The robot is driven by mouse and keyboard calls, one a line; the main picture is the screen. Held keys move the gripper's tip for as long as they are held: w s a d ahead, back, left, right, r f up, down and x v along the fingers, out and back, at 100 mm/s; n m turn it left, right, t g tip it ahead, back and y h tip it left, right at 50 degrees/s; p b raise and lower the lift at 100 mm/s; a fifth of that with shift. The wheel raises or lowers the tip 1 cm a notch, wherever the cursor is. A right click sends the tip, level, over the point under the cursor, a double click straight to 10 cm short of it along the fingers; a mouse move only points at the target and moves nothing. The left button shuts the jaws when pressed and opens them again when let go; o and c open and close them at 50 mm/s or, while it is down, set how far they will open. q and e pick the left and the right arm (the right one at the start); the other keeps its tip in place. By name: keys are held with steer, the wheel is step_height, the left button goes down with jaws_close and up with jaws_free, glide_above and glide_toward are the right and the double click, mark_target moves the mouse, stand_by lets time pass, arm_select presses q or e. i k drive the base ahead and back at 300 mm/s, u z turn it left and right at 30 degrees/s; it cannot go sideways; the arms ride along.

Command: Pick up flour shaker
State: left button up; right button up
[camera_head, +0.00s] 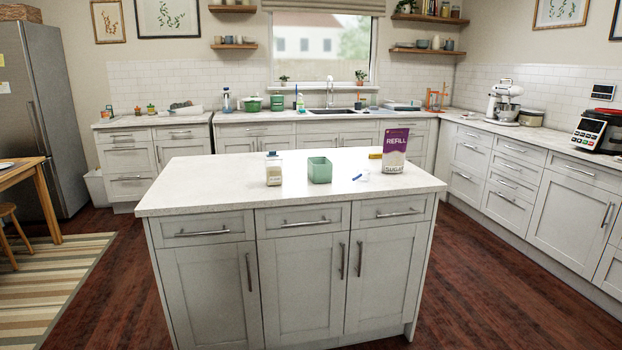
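Neither of my grippers shows in the head view.
A purple and white refill bag (395,153) stands on the island's right part. A small white and blue item (360,176) and a yellow item (375,156) lie near it. The island's left part is clear. Dark wood floor surrounds the island.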

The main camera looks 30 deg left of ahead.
mark_target(273, 165)
steer(key=u, duration=0.7)
steer(key=i, duration=0.55)
steer(key=u, duration=0.7)
steer(key=i, duration=0.95)
steer(key=z, duration=0.3)
